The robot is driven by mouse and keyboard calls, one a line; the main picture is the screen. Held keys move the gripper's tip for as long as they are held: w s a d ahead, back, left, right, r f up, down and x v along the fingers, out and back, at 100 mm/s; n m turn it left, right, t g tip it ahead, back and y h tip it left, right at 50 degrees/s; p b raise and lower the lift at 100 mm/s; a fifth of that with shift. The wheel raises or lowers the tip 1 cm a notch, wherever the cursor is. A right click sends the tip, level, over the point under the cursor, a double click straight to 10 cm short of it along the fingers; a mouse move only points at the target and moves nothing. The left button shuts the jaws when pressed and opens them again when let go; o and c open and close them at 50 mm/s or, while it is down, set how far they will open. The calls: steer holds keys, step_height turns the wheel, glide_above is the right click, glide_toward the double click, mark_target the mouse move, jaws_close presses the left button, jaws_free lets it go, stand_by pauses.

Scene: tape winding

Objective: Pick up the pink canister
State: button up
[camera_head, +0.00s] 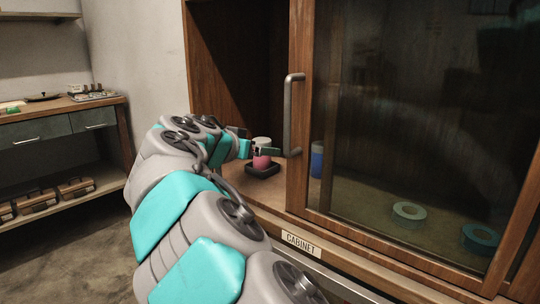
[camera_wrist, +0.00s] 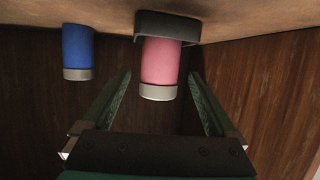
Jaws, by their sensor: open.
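The pink canister (camera_head: 262,160) has a pale grey lid and stands in a small black tray (camera_head: 263,170) on the cabinet floor, in the open left part. In the wrist view, which is upside down, the pink canister (camera_wrist: 160,63) shows lid-down in the picture with the tray (camera_wrist: 195,32) at its base. My gripper (camera_head: 268,150) is at the canister in the head view. In the wrist view my gripper (camera_wrist: 158,75) is open, with one finger on each side of the canister and a visible gap on both sides. Nothing is held.
A blue canister (camera_wrist: 77,52) stands beside the tray; it also shows behind the glass (camera_head: 317,159). The sliding glass door with its metal handle (camera_head: 292,115) is just right of my gripper. Two tape rolls (camera_head: 408,212) (camera_head: 480,238) lie behind the glass. A wooden wall (camera_wrist: 260,95) is close by.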

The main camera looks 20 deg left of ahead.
steer(key=shift+f+p+x, duration=0.2)
steer(key=shift+p+x, duration=0.1)
steer(key=shift+x, duration=1.05)
steer(key=shift+f+p+x, duration=0.15)
steer(key=shift+p+x, duration=0.1)
steer(key=shift+x, duration=1.15)
steer(key=shift+s, duration=0.2)
jaws_close()
